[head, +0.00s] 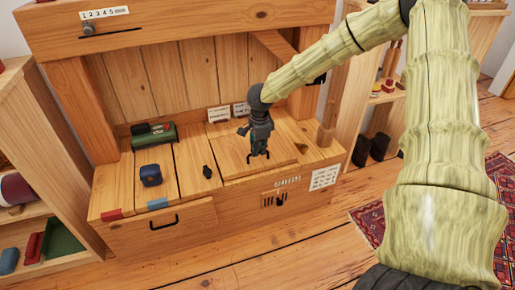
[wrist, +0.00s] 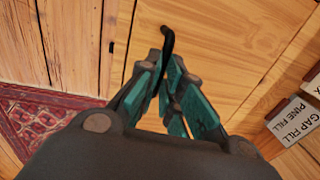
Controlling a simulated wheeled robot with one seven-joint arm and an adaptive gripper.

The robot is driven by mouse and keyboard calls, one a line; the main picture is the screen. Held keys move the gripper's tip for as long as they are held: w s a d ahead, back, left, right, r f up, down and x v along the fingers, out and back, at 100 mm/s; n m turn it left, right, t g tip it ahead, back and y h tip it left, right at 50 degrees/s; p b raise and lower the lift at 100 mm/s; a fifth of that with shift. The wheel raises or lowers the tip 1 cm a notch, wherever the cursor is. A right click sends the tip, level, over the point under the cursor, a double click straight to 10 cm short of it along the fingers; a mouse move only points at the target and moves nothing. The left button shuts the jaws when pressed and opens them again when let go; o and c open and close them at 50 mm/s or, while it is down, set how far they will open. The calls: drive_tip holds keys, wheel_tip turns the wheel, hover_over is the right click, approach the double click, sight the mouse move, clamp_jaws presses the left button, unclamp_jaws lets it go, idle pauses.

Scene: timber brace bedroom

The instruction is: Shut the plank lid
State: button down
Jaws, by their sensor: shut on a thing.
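The plank lid (head: 226,162) is a pale wooden panel in the right part of the bench top in the head view. It looks low and near level; I cannot tell whether a gap is left under its front edge. A thin black handle (wrist: 167,42) rises from the wood in the wrist view. My gripper (head: 258,153) points down at the lid's front part. In the wrist view its teal-padded fingers (wrist: 168,92) are closed around the handle, and they hide its lower part.
A blue box (head: 150,175), a small black object (head: 207,172) and a green case (head: 153,134) stand on the bench left of the lid. White label cards (head: 219,114) are behind it. A timber brace (head: 275,45) crosses above. Shelves flank the bench.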

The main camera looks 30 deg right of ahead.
sight(259, 161)
drive_tip(key=shift+s+f+p, duration=0.2)
drive_tip(key=shift+f+p, duration=0.7)
drive_tip(key=shift+p, duration=0.15)
drive_tip(key=shift+s+a+f, duration=0.1)
drive_tip(key=shift+s+f, duration=0.15)
drive_tip(key=shift+f, duration=0.15)
drive_tip(key=c, duration=1.5)
unclamp_jaws()
drive_tip(key=shift+w+f, duration=0.1)
drive_tip(key=shift+f, duration=0.15)
drive_tip(key=shift+c, duration=0.2)
drive_tip(key=shift+r, duration=0.2)
wheel_tip(259, 161, up, 12)
drive_tip(key=s, duration=0.1)
drive_tip(key=shift+a+f, duration=0.1)
drive_tip(key=shift+a, duration=0.05)
